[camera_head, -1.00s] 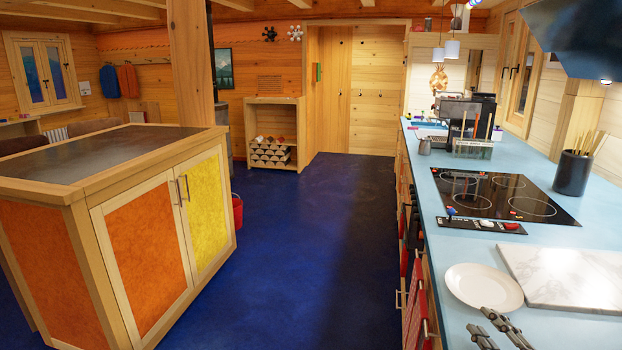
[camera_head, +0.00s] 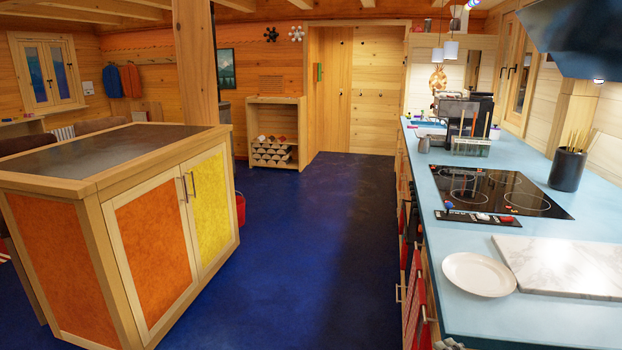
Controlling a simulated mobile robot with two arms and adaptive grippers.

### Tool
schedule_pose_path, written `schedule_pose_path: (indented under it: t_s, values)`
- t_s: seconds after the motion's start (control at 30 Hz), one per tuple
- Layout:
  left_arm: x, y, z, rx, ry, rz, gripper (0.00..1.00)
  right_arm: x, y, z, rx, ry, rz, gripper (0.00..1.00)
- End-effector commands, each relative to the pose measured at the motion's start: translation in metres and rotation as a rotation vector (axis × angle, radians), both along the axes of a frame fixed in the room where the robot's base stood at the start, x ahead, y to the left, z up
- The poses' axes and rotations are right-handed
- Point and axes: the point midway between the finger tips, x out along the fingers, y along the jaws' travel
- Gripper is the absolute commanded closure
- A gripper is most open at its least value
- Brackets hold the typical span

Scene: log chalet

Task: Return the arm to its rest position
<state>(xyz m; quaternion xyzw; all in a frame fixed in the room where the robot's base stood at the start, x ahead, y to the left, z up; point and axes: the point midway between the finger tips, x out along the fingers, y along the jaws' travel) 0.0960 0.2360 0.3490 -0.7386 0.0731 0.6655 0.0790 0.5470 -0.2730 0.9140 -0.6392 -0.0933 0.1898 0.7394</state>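Only a small grey tip of my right gripper (camera_head: 450,343) shows at the bottom edge, in front of the counter and to the left of its top. Most of it is cut off, so I cannot tell whether it is open or shut. Nothing held shows at the visible tip. My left gripper and arm are not in view.
A white plate (camera_head: 479,274) and a marble board (camera_head: 575,264) lie on the blue counter (camera_head: 485,318). A black cooktop (camera_head: 500,190) is beyond them. A wooden island (camera_head: 158,245) stands at left. The blue floor (camera_head: 315,260) between is clear.

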Motion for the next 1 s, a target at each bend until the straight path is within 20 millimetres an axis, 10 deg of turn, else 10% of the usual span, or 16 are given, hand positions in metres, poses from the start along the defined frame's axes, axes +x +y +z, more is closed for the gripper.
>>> schedule_pose_path:
  t_s: [0.47, 1.0]
  values:
    - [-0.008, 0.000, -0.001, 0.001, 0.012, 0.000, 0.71, -0.133, 0.131, -0.100, -0.820, 0.023, 0.536, 0.69]
    - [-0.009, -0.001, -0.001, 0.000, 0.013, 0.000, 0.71, -0.256, 0.081, -0.143, -1.531, 0.336, 0.911, 0.69]
